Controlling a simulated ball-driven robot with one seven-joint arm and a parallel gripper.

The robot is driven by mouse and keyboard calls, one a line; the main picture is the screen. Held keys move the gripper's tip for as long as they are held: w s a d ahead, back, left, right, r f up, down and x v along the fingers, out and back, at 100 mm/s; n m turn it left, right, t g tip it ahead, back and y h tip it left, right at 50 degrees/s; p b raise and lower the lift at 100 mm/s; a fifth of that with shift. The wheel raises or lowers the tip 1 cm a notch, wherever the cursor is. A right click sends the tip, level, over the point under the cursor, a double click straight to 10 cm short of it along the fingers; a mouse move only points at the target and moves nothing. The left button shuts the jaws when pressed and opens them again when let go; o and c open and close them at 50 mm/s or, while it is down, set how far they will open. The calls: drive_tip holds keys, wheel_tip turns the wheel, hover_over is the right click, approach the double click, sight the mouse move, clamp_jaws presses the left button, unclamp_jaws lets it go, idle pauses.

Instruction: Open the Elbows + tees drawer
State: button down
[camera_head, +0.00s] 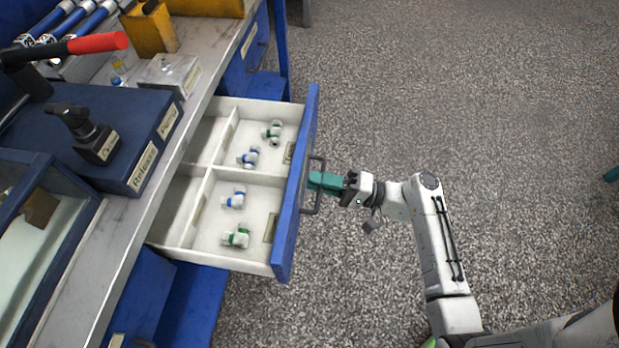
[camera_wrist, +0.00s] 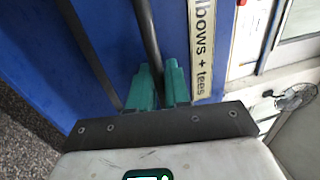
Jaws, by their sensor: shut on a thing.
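The Elbows + tees drawer (camera_head: 298,200) stands pulled out from the bench, with a blue front and white compartments inside. Several small green and blue fittings (camera_head: 237,199) lie in its compartments. Its label (camera_wrist: 203,50) reads "lbows + tees" in the wrist view. My gripper (camera_head: 318,180) is at the dark bar handle (camera_head: 317,197) on the drawer front. In the wrist view my gripper's green fingers (camera_wrist: 160,85) are closed around the handle bar (camera_wrist: 148,35). The fingers partly hide the bar.
A steel bench top (camera_head: 150,215) runs along the left, with a blue box (camera_head: 115,140) bearing a black-handled valve and a red-handled lever (camera_head: 98,42). Other blue drawers sit below. The speckled floor (camera_head: 450,110) to the right is clear around my arm.

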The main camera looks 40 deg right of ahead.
drive_tip(key=shift+s, duration=0.1)
drive_tip(key=c, duration=1.3)
unclamp_jaws()
drive_tip(key=v, duration=1)
drive_tip(key=shift+s+d+f, duration=0.1)
drive_tip(key=shift+s+d, duration=0.15)
drive_tip(key=shift+d, duration=0.05)
